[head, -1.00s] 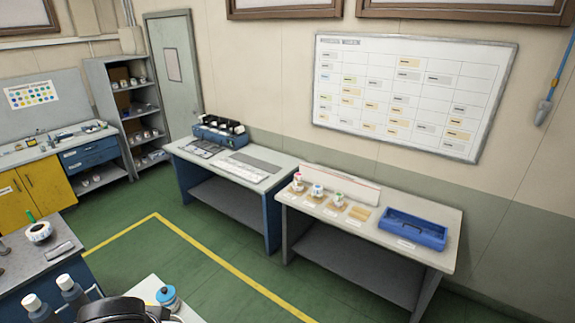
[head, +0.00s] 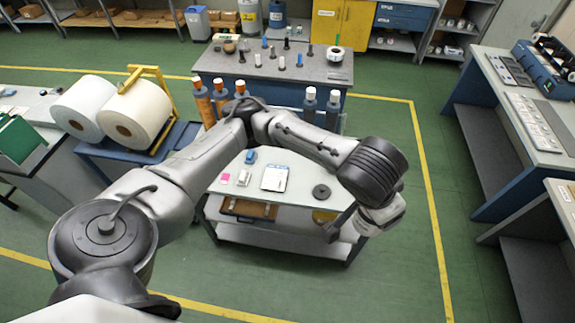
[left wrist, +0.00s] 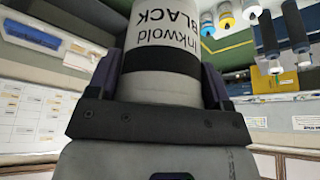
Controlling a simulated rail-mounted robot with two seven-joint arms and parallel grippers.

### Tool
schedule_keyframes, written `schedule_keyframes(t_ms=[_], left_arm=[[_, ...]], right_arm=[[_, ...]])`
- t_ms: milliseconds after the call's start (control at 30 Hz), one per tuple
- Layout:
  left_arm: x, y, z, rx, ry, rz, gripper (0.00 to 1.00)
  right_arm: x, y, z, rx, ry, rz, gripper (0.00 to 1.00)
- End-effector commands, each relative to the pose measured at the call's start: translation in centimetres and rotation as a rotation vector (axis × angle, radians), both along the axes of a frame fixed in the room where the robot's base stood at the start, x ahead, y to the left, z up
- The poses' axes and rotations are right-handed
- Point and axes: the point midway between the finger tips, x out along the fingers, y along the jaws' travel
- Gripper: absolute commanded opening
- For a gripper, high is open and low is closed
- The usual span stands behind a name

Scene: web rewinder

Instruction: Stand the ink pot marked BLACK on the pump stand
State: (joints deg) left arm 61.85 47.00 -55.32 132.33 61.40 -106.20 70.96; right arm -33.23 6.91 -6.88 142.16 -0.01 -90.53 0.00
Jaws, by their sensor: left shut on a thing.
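The ink pot marked BLACK (left wrist: 160,52) fills the upper middle of the left wrist view. It is pale with a dark band, and its lettering shows upside down there. My left gripper (left wrist: 160,82) is shut on it, one finger on each side of the body. In the head view my left arm reaches right, with its hand hanging beyond the right end of the cart; the pot cannot be made out clearly there. I cannot pick out the pump stand with certainty. My right gripper is not in view.
The cart (head: 290,228) carries small items and a black disc (head: 321,191). White rolls (head: 134,118) are at left. Green floor (head: 420,260) is free between the cart and the right benches (head: 520,110).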

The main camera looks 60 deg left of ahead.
Motion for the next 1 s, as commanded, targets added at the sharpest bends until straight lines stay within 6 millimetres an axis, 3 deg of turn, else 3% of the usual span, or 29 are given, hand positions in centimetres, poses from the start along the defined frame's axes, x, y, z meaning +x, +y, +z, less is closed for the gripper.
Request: schedule_keyframes(t_ms=[33,100,333,567,867,1000], left_arm=[[-0.1,0.1,-3.0,0.000,0.000,0.002,0.38],[-0.2,0.2,-5.1,-0.001,0.001,0.005,0.38],[0.2,1.1,-11.3,0.000,-0.001,0.043,0.38],[2.4,3.5,-17.5,0.000,0.000,0.152,0.38],[7.1,9.1,-25.8,0.000,0.001,0.387,0.38],[9.9,13.4,-29.8,-0.001,0.001,0.533,0.38]], right_arm=[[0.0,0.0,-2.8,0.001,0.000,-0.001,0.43],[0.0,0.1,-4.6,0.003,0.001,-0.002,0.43],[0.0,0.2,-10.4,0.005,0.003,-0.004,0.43],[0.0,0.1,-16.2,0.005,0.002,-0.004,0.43],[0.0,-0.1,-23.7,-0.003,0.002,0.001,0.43],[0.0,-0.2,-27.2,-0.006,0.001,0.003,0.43]])
